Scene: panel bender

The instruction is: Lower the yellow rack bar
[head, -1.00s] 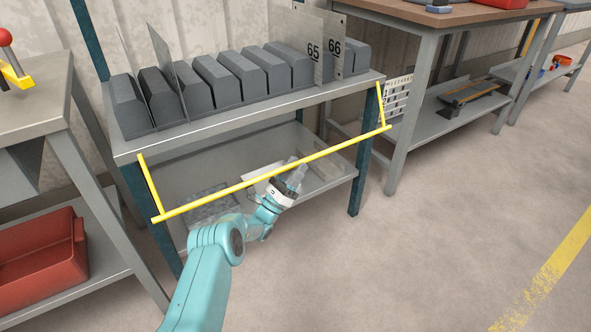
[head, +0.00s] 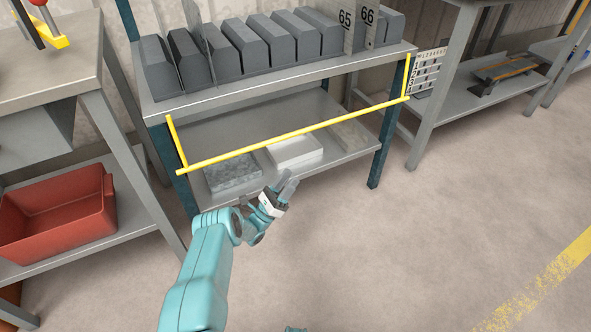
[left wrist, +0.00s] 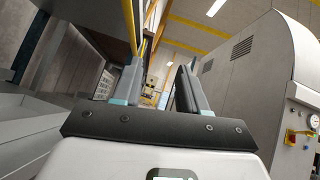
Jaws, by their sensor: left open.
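The yellow rack bar (head: 295,134) runs across the front of the grey rack, hanging below its upper shelf (head: 290,80) on a yellow arm at each end. My left gripper (head: 287,187) is below and in front of the bar, apart from it in the head view. It is open and empty. In the left wrist view the two fingers (left wrist: 157,88) stand apart, and a yellow strip (left wrist: 131,25), perhaps the bar, passes near the left finger. My right gripper is not in view.
Dark grey blocks (head: 250,45) and plates marked 65 and 66 line the upper shelf. The lower shelf holds a white block (head: 294,152) and a grey slab (head: 232,173). A bench with a red bin (head: 60,220) stands left. Floor at right is clear.

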